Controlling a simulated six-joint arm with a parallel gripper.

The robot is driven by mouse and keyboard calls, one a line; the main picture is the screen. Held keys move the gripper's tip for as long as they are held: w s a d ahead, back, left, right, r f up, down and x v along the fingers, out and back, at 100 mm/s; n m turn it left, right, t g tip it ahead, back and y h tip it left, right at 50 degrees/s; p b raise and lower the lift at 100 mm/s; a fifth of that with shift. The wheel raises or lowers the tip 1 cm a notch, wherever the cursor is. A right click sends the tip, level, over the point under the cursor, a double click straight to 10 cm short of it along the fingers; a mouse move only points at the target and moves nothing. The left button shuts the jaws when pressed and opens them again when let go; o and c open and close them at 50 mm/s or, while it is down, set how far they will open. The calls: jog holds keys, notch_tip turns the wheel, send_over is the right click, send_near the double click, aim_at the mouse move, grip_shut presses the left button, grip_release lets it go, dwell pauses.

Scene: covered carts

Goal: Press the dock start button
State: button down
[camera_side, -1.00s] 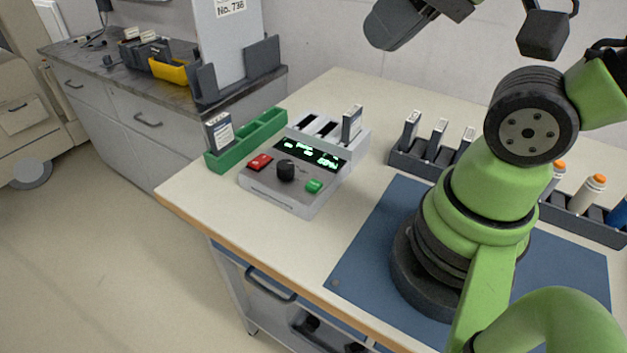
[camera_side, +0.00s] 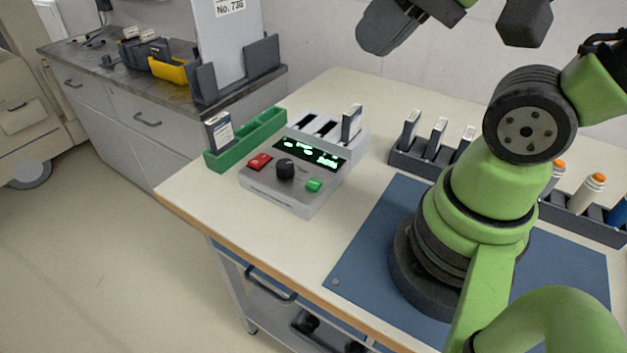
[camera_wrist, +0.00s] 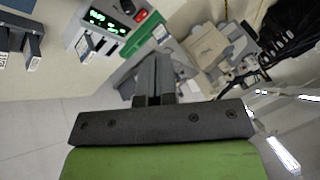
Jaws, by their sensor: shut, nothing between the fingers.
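The grey dock (camera_side: 262,189) stands on the left part of the table in the side view. Its sloped front has a red button (camera_side: 259,161), a black knob (camera_side: 286,169), a green button (camera_side: 314,186) and a lit green display (camera_side: 312,152). Any button lettering is too small to read. One cartridge (camera_side: 352,123) stands in a dock slot. In the wrist view, the red button (camera_wrist: 141,15) and display (camera_wrist: 103,20) show at the top; the green button is out of view. My gripper (camera_wrist: 154,72) is shut and empty. In the side view it is high above the table, apart from the dock.
A green tray (camera_side: 246,146) with a cartridge (camera_side: 218,131) touches or nearly touches the dock's left side. A dark rack (camera_side: 407,160) with several cartridges stands to the right. A blue mat (camera_side: 365,258) lies under my base. Bare table lies in front of the dock.

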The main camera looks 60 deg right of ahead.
jog(key=w+f+m+g+y, duration=0.2)
jog(key=w+f+m, duration=0.1)
jog(key=m, duration=0.3)
jog(key=m+y, duration=0.4)
jog(key=m, duration=1.7)
send_over(313, 180)
notch_tip(313, 180, down, 12)
jog(key=f, duration=0.1)
jog(key=shift+r+g, duration=0.25)
jog(key=shift+g, duration=0.15)
jog(key=shift+n, duration=0.3)
jog(key=shift+f, duration=4.4)
jog(key=shift+f, duration=0.15)
jog(key=shift+f, duration=0.25)
